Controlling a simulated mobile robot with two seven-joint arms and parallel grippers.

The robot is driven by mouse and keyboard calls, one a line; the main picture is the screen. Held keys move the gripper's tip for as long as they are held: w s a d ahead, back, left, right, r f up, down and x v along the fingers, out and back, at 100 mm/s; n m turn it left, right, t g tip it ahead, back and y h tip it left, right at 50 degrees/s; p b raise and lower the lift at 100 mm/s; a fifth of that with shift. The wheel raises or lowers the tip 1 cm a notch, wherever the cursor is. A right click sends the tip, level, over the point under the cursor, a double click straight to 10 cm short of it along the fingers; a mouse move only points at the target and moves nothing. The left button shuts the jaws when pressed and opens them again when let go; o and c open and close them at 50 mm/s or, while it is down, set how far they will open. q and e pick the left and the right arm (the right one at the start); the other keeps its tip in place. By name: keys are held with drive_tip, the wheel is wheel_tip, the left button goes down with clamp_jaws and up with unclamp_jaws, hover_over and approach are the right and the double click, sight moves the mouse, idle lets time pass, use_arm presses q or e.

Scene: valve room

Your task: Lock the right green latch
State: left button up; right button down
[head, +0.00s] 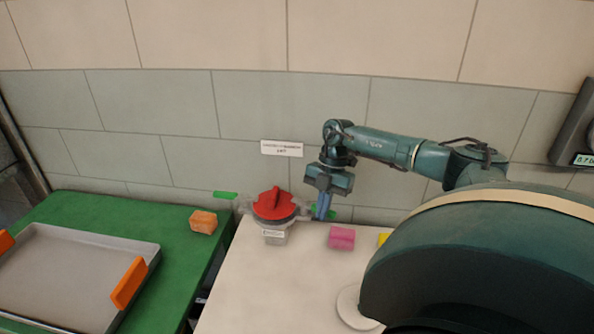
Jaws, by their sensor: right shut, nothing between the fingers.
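A grey device with a red round lid (274,205) stands on the white table near the wall. Its left green latch (226,195) sticks out to the left. The right green latch (344,213) shows only in part, just right of my right gripper's fingers. My right gripper (322,212) points down at the right side of the device, shut and empty. Whether its fingers touch the latch cannot be told, as they hide part of it. My left gripper is not in view.
A pink block (341,238) lies right of the device, with a yellow block (383,238) partly hidden behind my right arm. A green table (180,261) at left holds an orange block (204,222) and a grey tray (65,275) with orange handles. The front of the white table (265,295) is clear.

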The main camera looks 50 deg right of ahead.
drive_tip(key=shift+d+n+g, duration=0.3)
drive_tip(key=shift+d+n, duration=0.25)
drive_tip(key=shift+n, duration=0.35)
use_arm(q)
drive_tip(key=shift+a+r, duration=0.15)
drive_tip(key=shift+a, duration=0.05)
use_arm(e)
drive_tip(key=shift+w+d, duration=0.15)
drive_tip(key=shift+d, duration=0.65)
drive_tip(key=shift+w+d+r, duration=0.1)
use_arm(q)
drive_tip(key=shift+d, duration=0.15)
use_arm(e)
wheel_tip(320, 180, up, 10)
